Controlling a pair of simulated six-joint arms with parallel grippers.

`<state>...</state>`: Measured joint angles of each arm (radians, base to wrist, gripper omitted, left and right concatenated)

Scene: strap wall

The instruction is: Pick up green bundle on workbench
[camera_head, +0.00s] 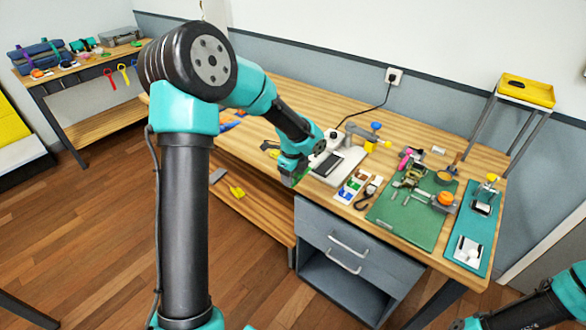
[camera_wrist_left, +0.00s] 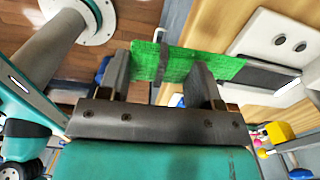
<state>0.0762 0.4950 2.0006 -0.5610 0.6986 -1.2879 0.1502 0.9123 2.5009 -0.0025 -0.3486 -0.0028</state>
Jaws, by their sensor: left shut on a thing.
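The green bundle (camera_wrist_left: 220,68) is a flat, bright green block with a dark strap across it. In the left wrist view it sits between the two fingers of my left gripper (camera_wrist_left: 163,72), which is shut on it. In the head view my left gripper (camera_head: 292,176) is at the front edge of the workbench (camera_head: 280,95), and only a small green patch of the bundle (camera_head: 298,172) shows beside the fingers. I cannot tell the exact gap between bundle and bench. My right gripper is not in view; only part of the right arm shows at the lower right.
Right of the gripper are a white-and-grey device (camera_head: 337,163), a card of coloured pieces (camera_head: 358,187) and a green mat (camera_head: 405,222) with tools. A grey drawer unit (camera_head: 345,240) stands under the bench. A yellow tray (camera_head: 527,90) stands at the back right.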

